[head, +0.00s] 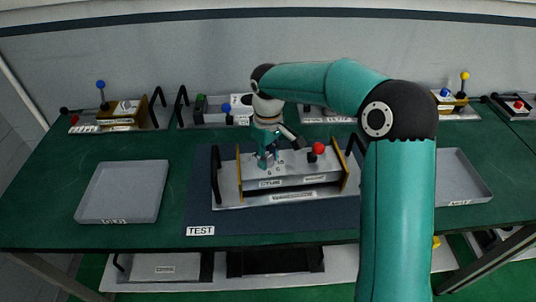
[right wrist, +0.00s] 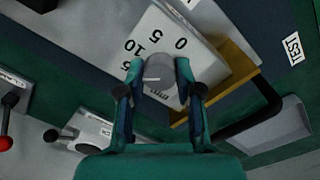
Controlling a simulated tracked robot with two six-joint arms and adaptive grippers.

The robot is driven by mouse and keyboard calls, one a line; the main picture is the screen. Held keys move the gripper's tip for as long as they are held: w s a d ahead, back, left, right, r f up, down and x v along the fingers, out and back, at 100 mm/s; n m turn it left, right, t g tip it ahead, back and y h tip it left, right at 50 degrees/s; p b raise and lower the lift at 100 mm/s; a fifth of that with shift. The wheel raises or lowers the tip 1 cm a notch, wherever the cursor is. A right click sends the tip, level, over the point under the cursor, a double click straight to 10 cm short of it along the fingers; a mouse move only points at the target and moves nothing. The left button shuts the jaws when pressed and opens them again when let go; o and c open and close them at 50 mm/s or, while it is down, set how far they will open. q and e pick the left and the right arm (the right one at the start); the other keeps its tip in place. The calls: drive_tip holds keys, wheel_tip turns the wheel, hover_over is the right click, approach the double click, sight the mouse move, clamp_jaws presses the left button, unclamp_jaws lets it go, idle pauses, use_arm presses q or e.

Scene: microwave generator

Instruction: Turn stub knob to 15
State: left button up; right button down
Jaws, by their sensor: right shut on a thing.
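The stub knob (right wrist: 160,70) is a grey cylinder on a white dial plate in the right wrist view. My right gripper (right wrist: 159,84) is shut on it, one finger on each side. The dial plate (right wrist: 196,52) carries 0, 5 and 10, and a further mark ending in 5, partly hidden by the left finger. A thin pale line on the knob points left in this view, toward that finger; its exact reading is unclear. In the head view my right gripper (head: 268,158) points down onto the left part of the panel unit (head: 300,182) and hides the knob.
The unit stands on a dark mat (head: 200,218) with a TEST label. A red-topped lever (head: 318,149) rises right of the gripper. Grey trays (head: 122,190) lie at left and right (head: 462,178). Other units with levers line the back.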

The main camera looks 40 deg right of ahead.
sight(268, 157)
drive_tip(key=shift+n, duration=0.5)
drive_tip(key=c, duration=0.8)
unclamp_jaws()
drive_tip(key=shift+o, duration=0.2)
wheel_tip(268, 157, up, 12)
